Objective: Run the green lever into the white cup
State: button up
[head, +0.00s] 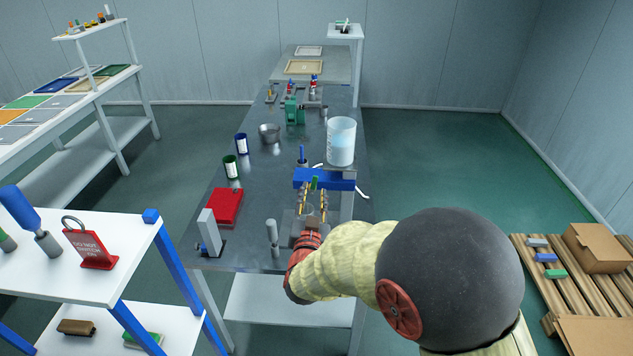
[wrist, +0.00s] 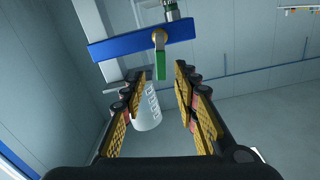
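The green lever (head: 314,183) is at the middle of a blue bar (head: 339,181) on the metal table. In the wrist view the lever (wrist: 160,66) hangs from a brass-coloured fitting (wrist: 159,38) on the blue bar (wrist: 112,45). The white cup (head: 341,142), tall and translucent with a pale blue lower part, stands behind the bar. A white cup with markings (wrist: 147,108) shows between the fingers in the wrist view, partly behind the left finger. My gripper (head: 313,206) is open and empty in front of the bar, its fingers (wrist: 172,82) apart and not visibly touching the lever.
A red block (head: 225,206), a grey upright piece (head: 210,231) and a grey post (head: 272,236) stand left of my gripper.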

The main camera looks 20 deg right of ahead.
aim_at(314, 183)
jog(key=b+x, duration=0.1)
jog(key=x, duration=0.4)
jog(key=shift+f, duration=0.1)
jog(key=shift+x, duration=0.75)
jog(key=shift+a, duration=0.1)
jog(key=shift+c, duration=1)
grip_shut()
